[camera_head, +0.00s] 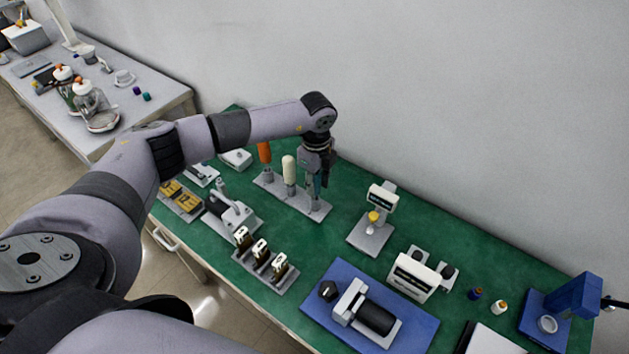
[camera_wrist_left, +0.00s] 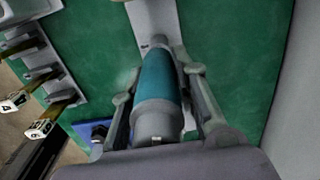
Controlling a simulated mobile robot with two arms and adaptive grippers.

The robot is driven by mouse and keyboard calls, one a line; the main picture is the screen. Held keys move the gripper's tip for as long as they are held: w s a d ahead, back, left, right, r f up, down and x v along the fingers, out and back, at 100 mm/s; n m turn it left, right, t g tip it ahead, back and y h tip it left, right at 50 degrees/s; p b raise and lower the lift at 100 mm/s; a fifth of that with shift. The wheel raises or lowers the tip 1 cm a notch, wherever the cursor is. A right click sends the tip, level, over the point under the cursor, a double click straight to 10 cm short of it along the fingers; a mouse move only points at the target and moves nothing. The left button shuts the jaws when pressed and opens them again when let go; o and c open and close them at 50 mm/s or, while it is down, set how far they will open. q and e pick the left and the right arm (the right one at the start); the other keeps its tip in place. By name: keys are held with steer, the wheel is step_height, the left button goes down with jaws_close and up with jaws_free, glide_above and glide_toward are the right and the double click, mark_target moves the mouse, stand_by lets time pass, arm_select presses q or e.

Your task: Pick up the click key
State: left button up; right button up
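The tool rack (camera_head: 318,210) stands near the middle of the green bench and bears upright tools with orange (camera_head: 264,152), cream (camera_head: 289,170) and teal (camera_head: 316,186) handles. My left gripper (camera_head: 318,178) points down over its right end, around the teal-handled tool. In the left wrist view the teal handle (camera_wrist_left: 160,80) lies between the two fingers, which look closed against its sides. The gripper hides most of this tool in the head view. It appears upright at the rack. No label shows which tool is the click key. My right gripper is not in view.
A grey holder (camera_head: 262,270) with several tagged pieces lies in front. A small stand (camera_head: 372,235) with a yellow part is to the right. A blue mat (camera_head: 420,325) with a dark cylinder is at front right. The wall (camera_head: 450,110) is close behind.

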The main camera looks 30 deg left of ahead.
arm_select(q)
jaws_close()
